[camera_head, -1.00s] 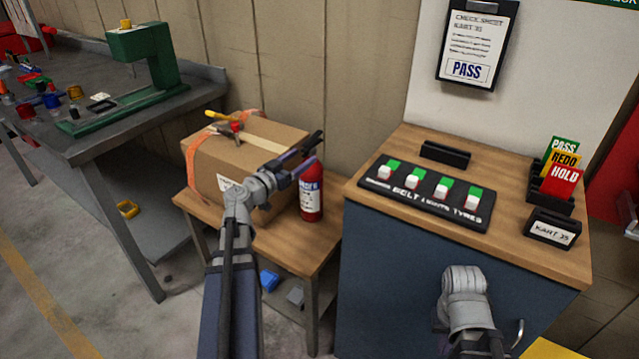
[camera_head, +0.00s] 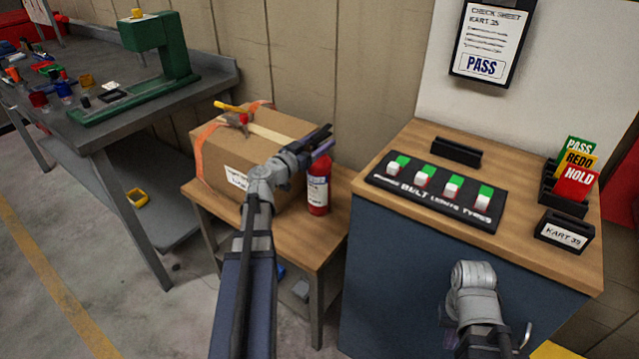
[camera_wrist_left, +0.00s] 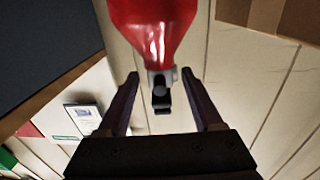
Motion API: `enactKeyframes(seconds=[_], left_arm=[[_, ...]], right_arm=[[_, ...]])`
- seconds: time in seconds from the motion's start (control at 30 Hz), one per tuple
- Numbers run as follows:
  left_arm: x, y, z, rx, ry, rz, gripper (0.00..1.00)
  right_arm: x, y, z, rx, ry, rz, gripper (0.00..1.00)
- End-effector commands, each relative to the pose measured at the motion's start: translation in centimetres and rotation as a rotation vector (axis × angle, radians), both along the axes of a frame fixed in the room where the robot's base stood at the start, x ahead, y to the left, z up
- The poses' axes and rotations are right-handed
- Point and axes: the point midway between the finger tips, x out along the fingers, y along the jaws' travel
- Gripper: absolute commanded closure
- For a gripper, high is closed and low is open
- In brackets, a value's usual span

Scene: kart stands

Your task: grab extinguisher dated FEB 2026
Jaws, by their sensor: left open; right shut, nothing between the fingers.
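A red fire extinguisher (camera_head: 317,196) stands upright on a small wooden table, right of a cardboard box. It has a white label whose date I cannot read. My left gripper (camera_head: 324,140) is open at the top of the extinguisher and covers its head in the head view. In the left wrist view the red body (camera_wrist_left: 155,25) enters from the top, and its grey and black valve head lies between the open fingers of my left gripper (camera_wrist_left: 165,85). Contact with the fingers does not show. My right arm shows at the lower right; its fingers are not visible.
The cardboard box (camera_head: 222,165) with a hammer on top stands close beside the extinguisher. The small table (camera_head: 300,238) adjoins a blue cabinet (camera_head: 400,275) with a switch panel (camera_head: 437,190). A grey workbench (camera_head: 95,135) stands left. The wall is close behind.

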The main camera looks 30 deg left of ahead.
Motion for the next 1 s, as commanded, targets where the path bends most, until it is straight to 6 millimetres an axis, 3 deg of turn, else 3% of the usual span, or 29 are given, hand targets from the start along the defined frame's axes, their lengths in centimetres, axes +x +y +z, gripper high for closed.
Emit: enactKeyframes(seconds=[0.2,0.47,1.0], left_arm=[[3.4,-0.2,0.1,0.0,0.0,-0.002,0.32],[3.5,-0.4,0.1,0.0,0.0,-0.001,0.34],[3.5,-0.4,0.1,0.0,0.0,-0.001,0.94]], right_arm=[[0.0,0.0,0.1,0.0,0.0,0.0,1.0],[0.0,0.0,0.1,0.0,0.0,0.0,1.0],[0.0,0.0,0.1,0.0,0.0,0.0,1.0]])
